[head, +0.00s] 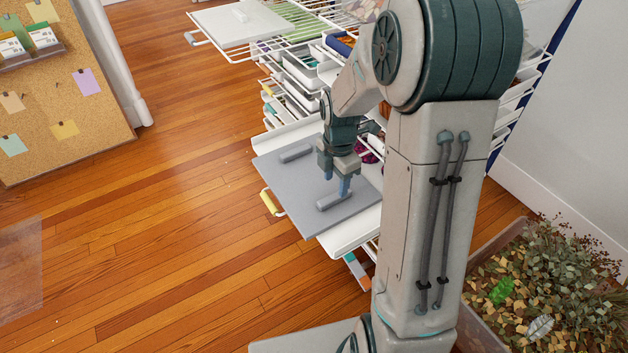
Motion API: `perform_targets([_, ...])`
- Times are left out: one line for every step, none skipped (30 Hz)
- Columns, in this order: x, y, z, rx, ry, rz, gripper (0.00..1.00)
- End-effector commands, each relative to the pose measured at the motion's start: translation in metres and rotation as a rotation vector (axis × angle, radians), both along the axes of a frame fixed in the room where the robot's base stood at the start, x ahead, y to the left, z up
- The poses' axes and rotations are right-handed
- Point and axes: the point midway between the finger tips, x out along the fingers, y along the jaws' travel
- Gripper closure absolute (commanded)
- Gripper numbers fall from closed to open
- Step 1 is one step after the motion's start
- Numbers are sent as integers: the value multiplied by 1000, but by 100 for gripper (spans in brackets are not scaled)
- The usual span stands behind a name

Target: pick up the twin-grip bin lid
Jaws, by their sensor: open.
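The twin-grip bin lid (298,187) is a flat grey panel with two raised bar handles. It lies on a white pulled-out shelf or tray of the rack. One handle (296,153) is at its far left and is free. The other handle (328,203) is at its near right. My gripper (338,181) points down over the near-right handle with its fingers apart. The fingertips are at or just above this handle; I cannot tell whether they touch it. My arm hides part of the lid's right side.
A white lid (221,28) lies on a pulled-out wire shelf above. White bins (300,70) fill the rack behind. A yellow handle (270,203) sticks out below the grey lid. A clear box of dry leaves (540,290) stands right. The wooden floor (190,190) at left is mostly clear.

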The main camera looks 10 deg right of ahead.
Motion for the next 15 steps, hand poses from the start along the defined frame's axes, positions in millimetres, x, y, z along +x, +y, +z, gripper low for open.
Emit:
perform_targets([0,0,-3,0,0,0,53])
perform_targets([0,0,-4,0,0,0,53])
perform_targets([0,0,-6,0,1,0,53])
perform_targets([0,0,-7,0,1,0,53])
perform_targets([0,0,-10,0,1,0,53])
perform_targets([0,0,-14,0,2,0,53])
perform_targets([0,0,-18,0,2,0,53])
perform_targets([0,0,-22,0,2,0,53])
perform_targets([1,0,-28,0,2,0,53])
perform_targets([1,0,-32,1,1,0,53])
perform_targets([1,0,-37,0,1,0,53])
perform_targets([1,0,-43,0,2,0,53])
perform_targets([1,0,-48,0,3,0,53])
perform_targets([1,0,-51,0,2,0,53])
perform_targets([1,0,-54,1,1,-1,53])
